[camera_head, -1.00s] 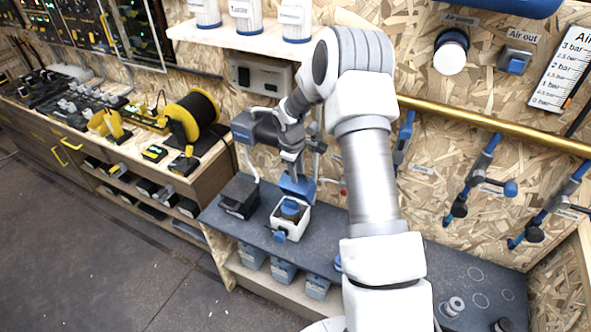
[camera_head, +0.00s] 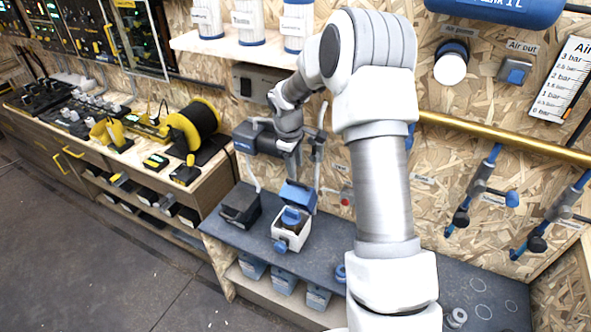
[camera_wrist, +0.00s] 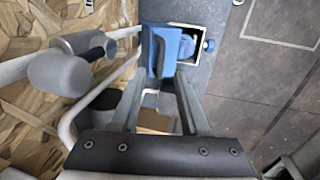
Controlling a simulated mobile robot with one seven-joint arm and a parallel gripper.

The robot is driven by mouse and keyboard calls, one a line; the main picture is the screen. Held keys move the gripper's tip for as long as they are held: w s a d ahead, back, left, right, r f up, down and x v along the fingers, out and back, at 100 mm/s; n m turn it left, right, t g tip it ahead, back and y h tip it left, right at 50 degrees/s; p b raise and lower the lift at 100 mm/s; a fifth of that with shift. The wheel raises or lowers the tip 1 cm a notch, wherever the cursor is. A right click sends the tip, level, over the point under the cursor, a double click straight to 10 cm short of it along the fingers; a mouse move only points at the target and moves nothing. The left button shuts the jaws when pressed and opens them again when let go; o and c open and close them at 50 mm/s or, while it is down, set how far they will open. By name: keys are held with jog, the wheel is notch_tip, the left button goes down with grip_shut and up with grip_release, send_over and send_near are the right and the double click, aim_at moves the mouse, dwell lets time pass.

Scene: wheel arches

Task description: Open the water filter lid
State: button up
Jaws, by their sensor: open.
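The water filter is a white open-topped box (camera_head: 291,236) on the dark bench, with a blue-capped part (camera_head: 291,216) inside. Its blue lid (camera_head: 298,195) stands raised at the back edge of the box, so the inside shows. In the wrist view the lid (camera_wrist: 158,50) is just ahead of the fingertips, with the white box rim (camera_wrist: 200,32) beyond it. My gripper (camera_head: 293,172) is above and behind the lid, pointing down. In the wrist view its fingers (camera_wrist: 158,88) are apart with nothing clearly held. Whether a finger touches the lid, I cannot tell.
A black box (camera_head: 240,204) stands left of the filter. A white curved pipe (camera_head: 319,150) rises close to my gripper. A shelf (camera_head: 250,48) with white canisters hangs above. The bench front before the filter is clear.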

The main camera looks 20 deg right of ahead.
jog(key=shift+c, duration=1)
jog(key=shift+s+a+f+n+g+h+b, duration=0.2)
jog(key=shift+s+a+f+n, duration=0.1)
jog(key=shift+s+f+n, duration=0.25)
jog(key=shift+s+a+f+n+g+h+b, duration=0.1)
jog(key=shift+s+a+f+n+g+b, duration=0.1)
jog(key=shift+s+a+f+n, duration=0.3)
jog(key=c, duration=0.5)
jog(key=s+f+n+h+b, duration=0.1)
jog(key=s+f+n, duration=0.1)
jog(key=s+a+f+n+g+h, duration=0.1)
jog(key=s+f+n, duration=0.1)
jog(key=shift+s+a+f+n+h+b, duration=0.2)
jog(key=shift+s+f+n+h+b, duration=0.05)
jog(key=shift+f+n+h+b, duration=0.1)
grip_shut()
jog(key=n+t+h+b, duration=0.65)
jog(key=n+t, duration=0.55)
jog(key=n, duration=1.7)
send_near(296, 184)
jog(key=b+x, duration=0.1)
jog(key=x, duration=0.5)
jog(key=shift+w+d+f, duration=0.25)
jog(key=shift+w, duration=0.05)
